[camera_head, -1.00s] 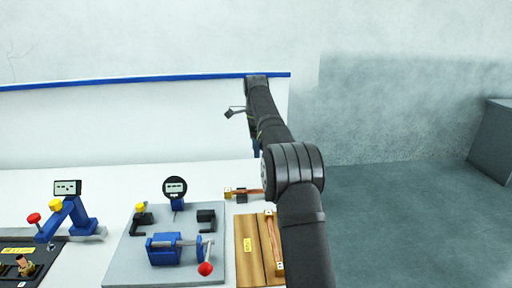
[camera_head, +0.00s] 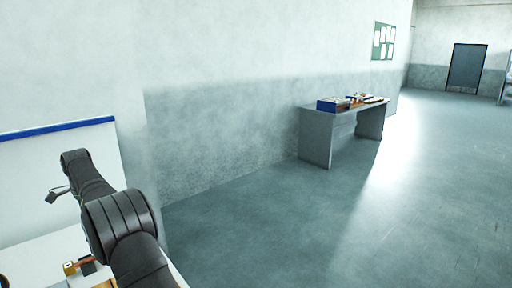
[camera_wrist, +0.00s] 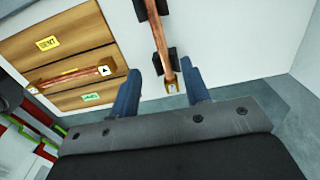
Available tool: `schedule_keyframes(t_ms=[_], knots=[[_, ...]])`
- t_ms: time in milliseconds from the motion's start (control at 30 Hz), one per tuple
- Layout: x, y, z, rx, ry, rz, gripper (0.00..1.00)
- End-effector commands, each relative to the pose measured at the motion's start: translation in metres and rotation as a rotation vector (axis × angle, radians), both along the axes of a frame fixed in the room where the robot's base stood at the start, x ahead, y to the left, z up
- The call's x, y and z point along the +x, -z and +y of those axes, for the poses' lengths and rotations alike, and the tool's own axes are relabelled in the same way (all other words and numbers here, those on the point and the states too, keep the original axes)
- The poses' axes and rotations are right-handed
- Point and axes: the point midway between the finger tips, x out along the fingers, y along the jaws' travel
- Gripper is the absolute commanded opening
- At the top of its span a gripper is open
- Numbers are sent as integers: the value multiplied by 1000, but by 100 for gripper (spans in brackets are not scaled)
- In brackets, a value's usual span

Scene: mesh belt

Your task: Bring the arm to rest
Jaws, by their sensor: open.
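My gripper (camera_wrist: 162,92) shows in the wrist view with its two blue fingers apart and nothing held between them. In the head view my arm reaches up from the lower left, bent at a joint. The fingers cannot be made out there.
A wooden tray (camera_wrist: 85,25) with a yellow "BENT" label and another copper bar (camera_wrist: 75,76) lies left in the wrist view. The white bench (camera_head: 50,257) has a blue-edged back panel (camera_head: 58,130). A grey table (camera_head: 318,137) stands farther right, with open floor before it.

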Motion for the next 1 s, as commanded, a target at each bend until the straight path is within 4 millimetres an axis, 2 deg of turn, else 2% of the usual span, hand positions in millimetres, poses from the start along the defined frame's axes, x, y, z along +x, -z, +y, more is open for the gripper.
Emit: schedule_keyframes(t_ms=[300, 500, 700, 1000], knots=[[0, 65, 0, -2, 0, 2, 43], [0, 95, 0, -2, 0, 2, 43], [0, 108, 0, 0, 0, 0, 43], [0, 107, 0, 0, 0, 0, 43]])
